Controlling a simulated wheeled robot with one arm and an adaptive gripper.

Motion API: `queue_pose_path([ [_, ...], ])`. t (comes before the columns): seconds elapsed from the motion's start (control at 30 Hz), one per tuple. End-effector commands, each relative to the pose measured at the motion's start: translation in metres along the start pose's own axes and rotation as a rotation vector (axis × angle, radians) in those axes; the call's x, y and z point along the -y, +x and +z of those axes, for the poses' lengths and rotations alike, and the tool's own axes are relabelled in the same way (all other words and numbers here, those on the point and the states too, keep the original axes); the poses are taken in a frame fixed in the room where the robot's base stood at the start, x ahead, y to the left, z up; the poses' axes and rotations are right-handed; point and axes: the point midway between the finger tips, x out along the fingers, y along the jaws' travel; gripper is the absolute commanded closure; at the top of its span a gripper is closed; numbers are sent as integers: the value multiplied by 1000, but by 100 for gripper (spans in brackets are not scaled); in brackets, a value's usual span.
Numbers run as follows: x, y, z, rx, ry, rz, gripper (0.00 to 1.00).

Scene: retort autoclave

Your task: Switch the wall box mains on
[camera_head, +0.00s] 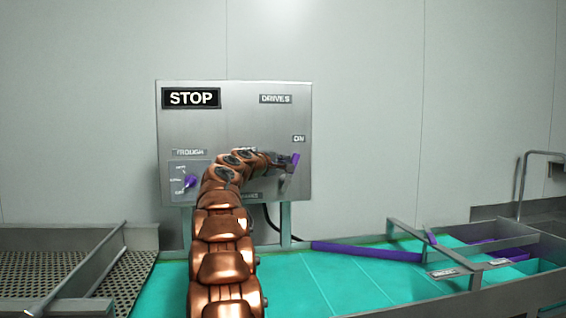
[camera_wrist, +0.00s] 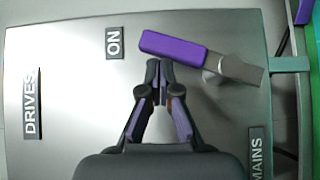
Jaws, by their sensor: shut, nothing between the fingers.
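The wall box (camera_head: 235,125) is a steel panel behind my arm. Its mains lever has a purple grip (camera_head: 295,160) at the panel's right edge, under the ON label (camera_head: 299,139). In the wrist view the purple grip (camera_wrist: 172,44) points towards the ON label (camera_wrist: 114,42), and its metal arm (camera_wrist: 240,70) extends towards the MAINS label (camera_wrist: 256,152). My gripper (camera_wrist: 159,68) is shut and empty, its tips close beside the purple grip; I cannot tell whether they touch. In the head view my arm hides part of the panel and the gripper's fingertips.
A small selector plate with a purple knob (camera_head: 191,181) sits at the panel's lower left, below the STOP sign (camera_head: 191,98). A turquoise trough (camera_head: 330,285) with metal dividers runs below and right. A perforated tray (camera_head: 40,272) lies at left.

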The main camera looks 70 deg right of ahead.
Motion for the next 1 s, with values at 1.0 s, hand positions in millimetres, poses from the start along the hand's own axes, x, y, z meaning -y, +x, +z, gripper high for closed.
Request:
queue_pose_path([
  [1.0,-15,-39,-16,2,1,2,100],
])
